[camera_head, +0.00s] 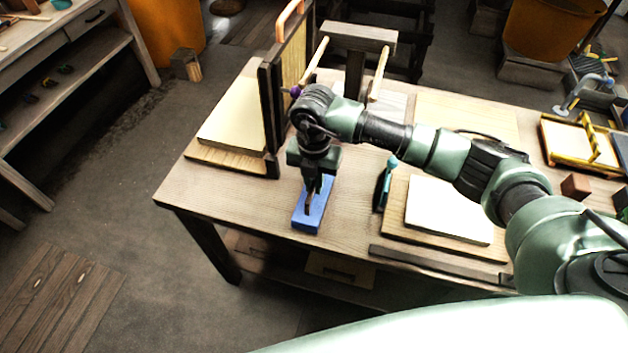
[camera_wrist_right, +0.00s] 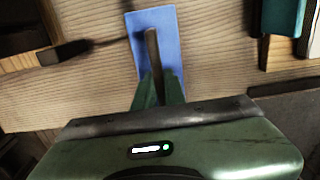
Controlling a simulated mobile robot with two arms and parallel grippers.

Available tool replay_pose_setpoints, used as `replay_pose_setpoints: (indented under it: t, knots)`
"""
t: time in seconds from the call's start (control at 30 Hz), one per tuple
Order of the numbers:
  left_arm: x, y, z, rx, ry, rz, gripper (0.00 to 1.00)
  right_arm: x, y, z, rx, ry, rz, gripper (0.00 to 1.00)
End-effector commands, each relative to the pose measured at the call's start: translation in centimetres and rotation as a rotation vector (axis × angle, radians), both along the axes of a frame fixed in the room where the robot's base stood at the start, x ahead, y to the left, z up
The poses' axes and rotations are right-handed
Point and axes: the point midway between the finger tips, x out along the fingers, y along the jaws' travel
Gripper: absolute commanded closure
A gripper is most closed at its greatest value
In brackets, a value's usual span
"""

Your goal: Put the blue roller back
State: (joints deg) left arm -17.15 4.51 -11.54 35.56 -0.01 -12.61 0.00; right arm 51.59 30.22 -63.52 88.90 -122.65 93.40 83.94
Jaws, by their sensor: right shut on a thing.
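A flat blue rectangular piece (camera_head: 312,208) is at the table's front left; it also shows in the right wrist view (camera_wrist_right: 145,35). My right gripper (camera_head: 312,200) points down over it and is shut on a dark brown bar (camera_wrist_right: 152,52) that lies across the blue piece. I cannot tell whether bar and blue piece are one thing, or whether the blue piece touches the table. No clear roller shape shows. A dark tool with a teal end (camera_head: 392,161) stands to the right; teal also shows in the right wrist view (camera_wrist_right: 284,15). My left gripper is not in view.
The wooden table (camera_head: 190,188) carries an upright frame (camera_head: 290,65) with a pale board (camera_head: 232,125) on its left. A wooden stand (camera_head: 357,38) is behind my right arm. A white sheet on a board (camera_head: 445,210) lies right. The front left tabletop is clear.

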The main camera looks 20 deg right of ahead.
Motion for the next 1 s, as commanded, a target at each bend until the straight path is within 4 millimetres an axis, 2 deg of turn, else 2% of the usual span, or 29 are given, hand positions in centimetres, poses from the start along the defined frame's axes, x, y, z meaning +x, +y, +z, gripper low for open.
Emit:
replay_pose_setpoints:
  t: [0.23, 0.7, 0.73, 0.8, 1.0]
  knots:
    - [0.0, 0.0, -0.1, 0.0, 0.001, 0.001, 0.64, 0.1, 0.0, 0.0, 0.001, -0.002, 0.0, 1.0]
    - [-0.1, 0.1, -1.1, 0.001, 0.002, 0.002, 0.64, -0.2, -0.1, -1.5, -0.002, 0.005, 0.0, 1.0]
    - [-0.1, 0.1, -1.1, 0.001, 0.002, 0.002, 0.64, -0.2, -0.1, -1.6, -0.004, 0.007, 0.0, 0.87]
    - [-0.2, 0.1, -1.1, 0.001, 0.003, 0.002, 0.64, -0.3, -0.1, -1.6, -0.004, 0.008, 0.0, 0.67]
    - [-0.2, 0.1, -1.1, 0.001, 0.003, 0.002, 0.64, -0.1, 0.0, -1.4, -0.001, 0.003, 0.0, 0.67]
